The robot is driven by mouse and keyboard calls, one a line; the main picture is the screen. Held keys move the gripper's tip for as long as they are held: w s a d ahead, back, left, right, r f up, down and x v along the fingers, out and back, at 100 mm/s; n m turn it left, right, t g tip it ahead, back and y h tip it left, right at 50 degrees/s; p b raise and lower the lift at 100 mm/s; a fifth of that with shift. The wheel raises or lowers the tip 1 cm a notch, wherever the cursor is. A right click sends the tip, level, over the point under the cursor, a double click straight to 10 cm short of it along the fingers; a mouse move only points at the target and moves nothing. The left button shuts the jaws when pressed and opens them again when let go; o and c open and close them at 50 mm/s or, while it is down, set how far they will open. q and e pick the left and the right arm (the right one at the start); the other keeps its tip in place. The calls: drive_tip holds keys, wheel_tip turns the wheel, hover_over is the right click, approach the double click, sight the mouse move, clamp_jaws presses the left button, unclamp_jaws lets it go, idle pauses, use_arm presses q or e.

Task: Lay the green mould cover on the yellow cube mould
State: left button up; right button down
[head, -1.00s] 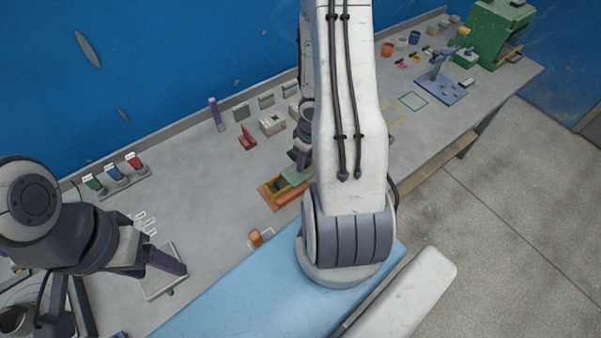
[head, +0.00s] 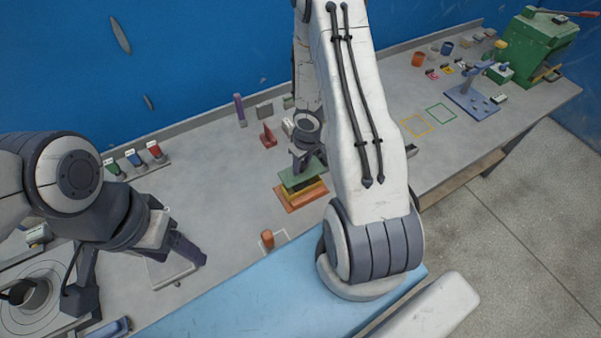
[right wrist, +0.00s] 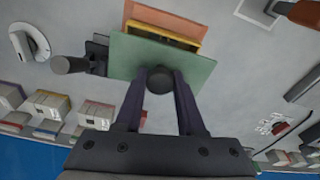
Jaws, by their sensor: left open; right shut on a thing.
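The green mould cover (head: 297,175) is a flat plate with a dark round knob (right wrist: 172,92). My right gripper (head: 303,163) is shut on that knob and holds the cover above the yellow cube mould (head: 309,192). A dark gap shows between cover and mould in the head view. The mould sits on an orange base (head: 286,201). In the right wrist view the cover (right wrist: 195,72) hides much of the yellow mould (right wrist: 165,36), whose far strip and orange base stick out beyond it. My left gripper (head: 190,250) is open and empty, over the left part of the bench.
An orange piece (head: 267,239) stands in a white outline in front of the mould. A red angled piece (head: 267,136) and a purple upright (head: 239,110) stand behind. Yellow (head: 416,125) and green (head: 441,113) outlines mark clear bench to the right.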

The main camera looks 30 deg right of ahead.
sight(302, 174)
drive_tip(key=shift+f+b, duration=1.55)
drive_tip(key=shift+f, duration=0.35)
drive_tip(key=shift+f+b, duration=0.55)
drive_tip(key=shift+f, duration=0.1)
drive_tip(key=c, duration=0.5)
unclamp_jaws()
